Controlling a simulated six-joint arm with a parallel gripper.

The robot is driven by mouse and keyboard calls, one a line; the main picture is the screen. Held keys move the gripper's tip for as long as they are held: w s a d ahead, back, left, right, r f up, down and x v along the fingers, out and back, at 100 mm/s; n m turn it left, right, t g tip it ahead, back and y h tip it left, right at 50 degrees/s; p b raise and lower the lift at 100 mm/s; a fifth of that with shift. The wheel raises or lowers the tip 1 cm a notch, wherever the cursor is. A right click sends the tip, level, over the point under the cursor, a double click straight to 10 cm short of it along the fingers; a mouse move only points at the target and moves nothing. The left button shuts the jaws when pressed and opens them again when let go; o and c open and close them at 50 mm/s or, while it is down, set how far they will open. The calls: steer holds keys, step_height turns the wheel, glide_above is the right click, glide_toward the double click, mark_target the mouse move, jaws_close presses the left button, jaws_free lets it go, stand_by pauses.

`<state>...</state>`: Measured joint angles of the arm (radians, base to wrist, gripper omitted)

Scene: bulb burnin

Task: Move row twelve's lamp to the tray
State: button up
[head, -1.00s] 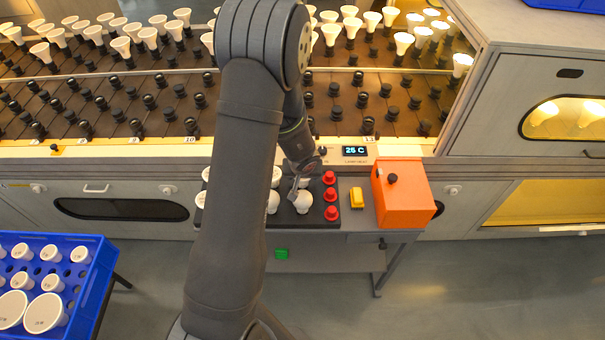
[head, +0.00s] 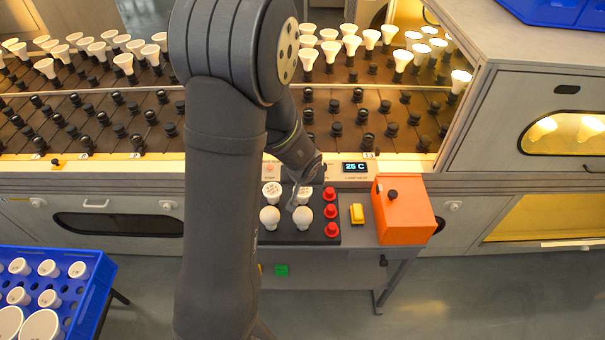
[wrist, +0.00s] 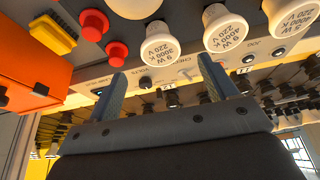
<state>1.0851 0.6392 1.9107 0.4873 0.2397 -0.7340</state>
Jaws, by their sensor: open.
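My gripper (head: 298,196) is open and empty, above the dark lamp board (head: 290,235) on the small bench. In the wrist view its two fingers (wrist: 160,75) stand apart with nothing between them. White lamps stand on the board, among them a round one (head: 270,217) and another (head: 303,217) just in front of the gripper. Printed lamps also show in the wrist view, the nearest (wrist: 160,44) just above the fingers. Row labels line the rack's front edge, and one between my fingers looks like 12 (wrist: 168,86). Row twelve's lamp cannot be singled out.
The rack (head: 340,115) behind holds dark sockets and white lamps. A blue crate (head: 95,290) with lamps stands at lower left. My arm hides the board's left side.

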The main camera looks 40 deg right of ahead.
mark_target(303, 191)
steer(key=v, duration=0.9)
steer(key=shift+r, duration=0.1)
stand_by(0.4)
steer(key=x, duration=1.5)
steer(key=shift+x, duration=0.9)
